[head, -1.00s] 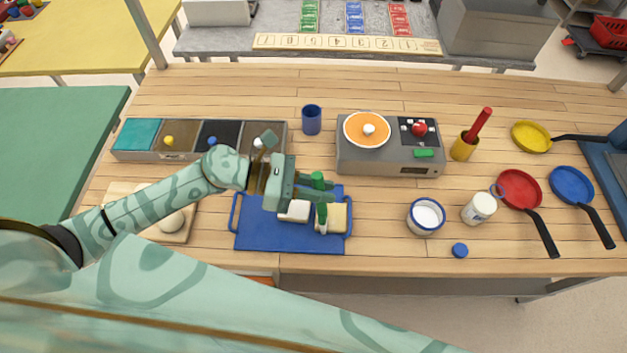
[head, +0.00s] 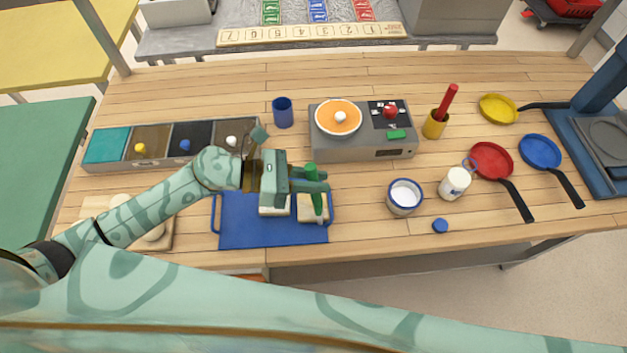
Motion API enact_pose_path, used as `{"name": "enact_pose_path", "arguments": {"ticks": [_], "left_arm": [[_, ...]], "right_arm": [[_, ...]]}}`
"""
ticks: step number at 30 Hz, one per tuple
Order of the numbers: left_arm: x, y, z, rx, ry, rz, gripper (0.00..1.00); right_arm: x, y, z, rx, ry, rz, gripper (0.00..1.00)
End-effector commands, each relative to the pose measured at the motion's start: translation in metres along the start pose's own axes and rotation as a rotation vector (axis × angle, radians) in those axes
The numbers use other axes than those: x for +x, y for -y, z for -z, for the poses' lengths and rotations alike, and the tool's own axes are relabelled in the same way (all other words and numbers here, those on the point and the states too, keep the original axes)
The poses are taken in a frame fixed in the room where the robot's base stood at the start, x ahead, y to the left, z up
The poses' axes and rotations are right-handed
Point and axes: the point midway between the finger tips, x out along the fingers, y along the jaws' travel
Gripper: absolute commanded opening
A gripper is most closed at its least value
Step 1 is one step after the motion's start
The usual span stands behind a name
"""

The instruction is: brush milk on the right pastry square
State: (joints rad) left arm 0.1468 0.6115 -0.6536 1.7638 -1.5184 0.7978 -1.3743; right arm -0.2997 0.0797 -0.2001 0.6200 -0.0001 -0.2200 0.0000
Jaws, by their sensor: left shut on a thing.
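The right pastry square (head: 304,212) lies on the blue tray (head: 270,237), with a paler left pastry square (head: 273,210) beside it. My left gripper (head: 322,181) is shut on a green brush (head: 313,182) above the right pastry square. The brush leans a little, its lower end over the right part of that square; I cannot tell if it touches. The gripper hides part of both squares' back edges. A white bowl with a blue rim (head: 404,197) holds white milk, to the right of the tray. My right gripper is not in view.
A grey hot plate unit (head: 340,146) with an orange pan stands behind the tray. A blue cup (head: 283,112), a white jug (head: 455,183), a blue cap (head: 440,226) and several pans stand around. A compartment box (head: 140,163) is at left. The front right of the table is clear.

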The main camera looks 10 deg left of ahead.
Motion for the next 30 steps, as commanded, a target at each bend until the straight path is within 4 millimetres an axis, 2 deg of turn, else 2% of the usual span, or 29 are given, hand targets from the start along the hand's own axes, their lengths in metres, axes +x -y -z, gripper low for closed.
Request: {"name": "enact_pose_path", "arguments": {"ticks": [11,30], "left_arm": [[-0.003,-0.003,0.000,0.000,0.000,0.000,0.00],[-0.041,-0.008,0.012,0.000,-0.001,-0.001,0.00]], "right_arm": [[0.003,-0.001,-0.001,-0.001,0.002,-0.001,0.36],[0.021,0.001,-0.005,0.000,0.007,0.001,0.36]]}}
